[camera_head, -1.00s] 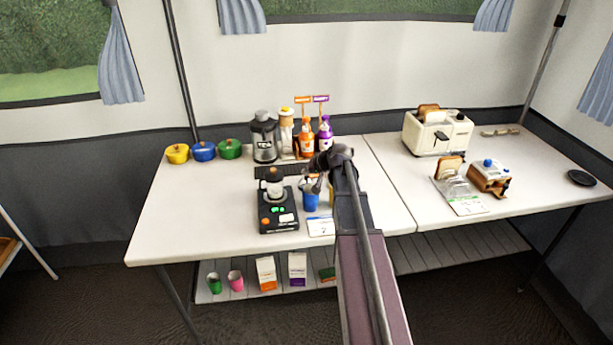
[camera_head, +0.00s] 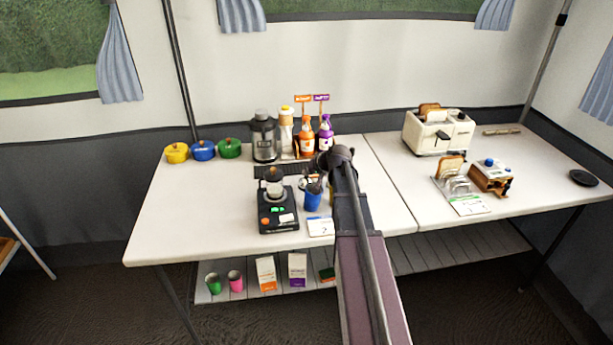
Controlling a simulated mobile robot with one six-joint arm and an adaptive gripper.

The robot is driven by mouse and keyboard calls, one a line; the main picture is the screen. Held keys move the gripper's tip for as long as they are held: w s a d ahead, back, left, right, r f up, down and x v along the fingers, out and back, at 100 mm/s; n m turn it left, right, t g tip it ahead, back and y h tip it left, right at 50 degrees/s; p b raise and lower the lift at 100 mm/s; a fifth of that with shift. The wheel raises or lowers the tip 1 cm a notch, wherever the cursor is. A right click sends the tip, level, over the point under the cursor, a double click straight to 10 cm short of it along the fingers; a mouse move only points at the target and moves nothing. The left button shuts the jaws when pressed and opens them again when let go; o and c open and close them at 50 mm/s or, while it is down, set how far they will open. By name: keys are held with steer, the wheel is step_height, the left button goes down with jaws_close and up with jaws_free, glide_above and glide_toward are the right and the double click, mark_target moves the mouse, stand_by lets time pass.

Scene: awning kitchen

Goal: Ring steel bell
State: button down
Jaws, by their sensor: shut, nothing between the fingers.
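My arm reaches up from the bottom of the view over the table. I cannot pick out the steel bell with certainty. A dark shape shows just behind that object.
Bottles (camera_head: 306,138) and a grey blender-like appliance (camera_head: 264,140) stand behind. Yellow, blue and green pots (camera_head: 203,150) are at the back left. A toaster (camera_head: 438,132), bread rack (camera_head: 455,187) and brown-sided box (camera_head: 491,178) are on the right. The table's left front is clear.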

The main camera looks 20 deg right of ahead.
steer(key=shift+s+r+p, duration=0.1)
steer(key=shift+r+p, duration=1)
steer(key=shift+p, duration=0.05)
step_height(320, 180, up, 5)
steer(key=p, duration=0.5)
steer(key=shift+f, duration=0.1)
stand_by(0.9)
